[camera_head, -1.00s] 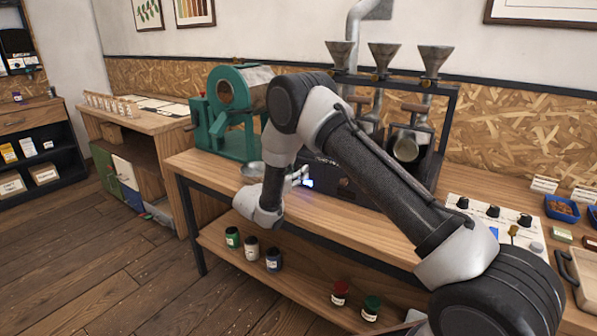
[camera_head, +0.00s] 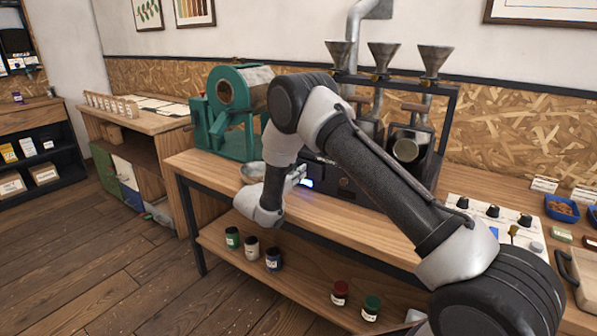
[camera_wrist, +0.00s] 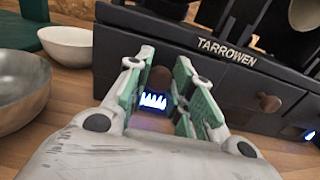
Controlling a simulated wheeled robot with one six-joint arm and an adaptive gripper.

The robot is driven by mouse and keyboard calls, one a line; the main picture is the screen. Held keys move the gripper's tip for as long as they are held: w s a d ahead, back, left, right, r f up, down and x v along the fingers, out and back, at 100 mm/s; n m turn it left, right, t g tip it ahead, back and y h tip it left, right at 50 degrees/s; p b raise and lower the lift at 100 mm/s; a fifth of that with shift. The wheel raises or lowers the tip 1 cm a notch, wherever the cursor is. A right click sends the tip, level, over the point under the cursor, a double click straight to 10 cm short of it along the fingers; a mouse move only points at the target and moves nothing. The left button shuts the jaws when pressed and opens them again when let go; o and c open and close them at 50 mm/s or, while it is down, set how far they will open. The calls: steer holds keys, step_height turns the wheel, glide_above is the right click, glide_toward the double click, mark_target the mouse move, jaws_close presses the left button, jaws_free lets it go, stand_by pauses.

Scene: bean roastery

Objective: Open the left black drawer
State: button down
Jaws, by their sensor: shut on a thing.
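The black unit marked TARROWEN fills the upper wrist view. Its left black drawer (camera_wrist: 112,48) is in front of me, with a round brown knob (camera_wrist: 160,78). My gripper (camera_wrist: 160,84) has its two green-lined fingers on either side of this knob and is shut on it. The fingers hide part of the drawer front, and I cannot tell how far the drawer stands out. In the head view my gripper (camera_head: 297,178) is at the unit's front left, with the arm hiding much of the unit.
A second brown knob (camera_wrist: 268,102) is on the unit's right side. A metal bowl (camera_wrist: 20,90) and a white bowl (camera_wrist: 66,46) stand left of my gripper. The green roaster (camera_head: 225,125) is behind.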

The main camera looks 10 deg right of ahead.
steer(key=v, duration=1.1)
steer(key=shift+s+a, duration=0.1)
steer(key=c, duration=1.2)
jaws_free()
steer(key=shift+c, duration=0.2)
steer(key=v, duration=1.2)
